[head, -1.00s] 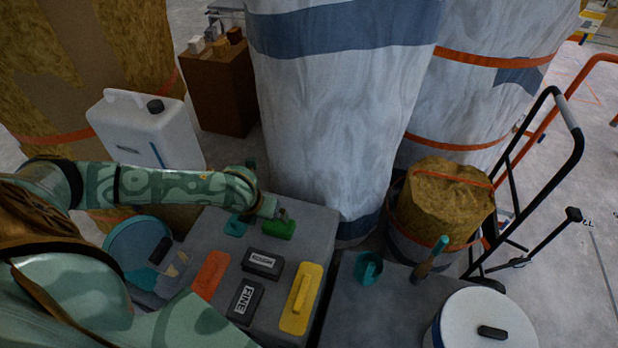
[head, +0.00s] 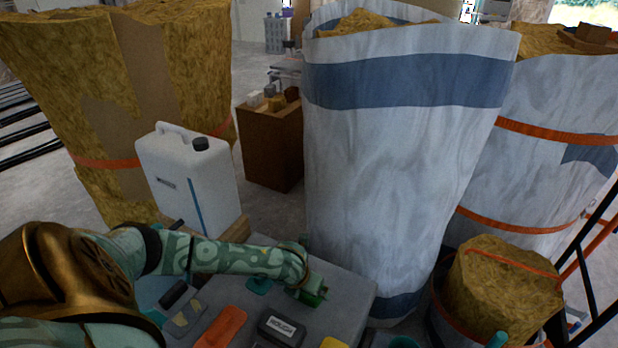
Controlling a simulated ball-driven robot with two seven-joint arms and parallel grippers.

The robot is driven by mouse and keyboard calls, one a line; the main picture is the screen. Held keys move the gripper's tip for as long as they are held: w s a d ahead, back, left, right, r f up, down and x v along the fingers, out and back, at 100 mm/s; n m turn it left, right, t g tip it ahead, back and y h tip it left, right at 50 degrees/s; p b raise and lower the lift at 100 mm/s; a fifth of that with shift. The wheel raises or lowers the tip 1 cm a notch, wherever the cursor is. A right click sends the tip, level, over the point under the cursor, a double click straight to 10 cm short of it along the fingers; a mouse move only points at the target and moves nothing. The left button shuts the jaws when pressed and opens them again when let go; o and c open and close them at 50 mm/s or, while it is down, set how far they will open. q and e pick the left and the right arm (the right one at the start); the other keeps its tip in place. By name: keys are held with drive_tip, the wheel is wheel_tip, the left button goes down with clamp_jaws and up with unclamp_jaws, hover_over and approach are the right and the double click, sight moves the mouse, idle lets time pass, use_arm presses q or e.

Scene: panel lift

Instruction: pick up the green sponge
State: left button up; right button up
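The green sponge (head: 316,291) lies near the far right part of the grey bench top (head: 350,291). My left gripper (head: 309,292) is at the sponge, its fingers reaching down over it and covering part of it. The fingers are small and dark here, so I cannot tell whether they are closed on the sponge or only around it. The sponge looks at bench height. My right gripper is not in view.
Near the sponge lie a dark block marked ROUGH (head: 282,331), an orange float (head: 221,327), a teal item (head: 258,286) and a yellow float (head: 334,343). A tall wrapped roll (head: 400,160) stands close behind the bench. A white canister (head: 188,180) stands to the left.

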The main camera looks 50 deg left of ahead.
use_arm(q)
drive_tip(key=shift+b+x, duration=0.3)
drive_tip(key=shift+x, duration=0.95)
drive_tip(key=shift+r, duration=0.25)
drive_tip(key=shift+c, duration=0.3)
drive_tip(key=shift+s, duration=0.1)
drive_tip(key=c, duration=0.7)
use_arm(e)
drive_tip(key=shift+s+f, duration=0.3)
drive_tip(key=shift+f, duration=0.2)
use_arm(q)
drive_tip(key=shift+c, duration=0.2)
drive_tip(key=shift+r+p, duration=0.4)
drive_tip(key=shift+r, duration=0.1)
wheel_tip(320, 180, up, 3)
drive_tip(key=shift+f+p, duration=0.1)
drive_tip(key=shift+p, duration=0.65)
drive_tip(key=s+d+r+p, duration=0.8)
drive_tip(key=s+d+r, duration=0.1)
drive_tip(key=s, duration=0.1)
drive_tip(key=shift+s+d, duration=0.15)
drive_tip(key=shift+d, duration=0.15)
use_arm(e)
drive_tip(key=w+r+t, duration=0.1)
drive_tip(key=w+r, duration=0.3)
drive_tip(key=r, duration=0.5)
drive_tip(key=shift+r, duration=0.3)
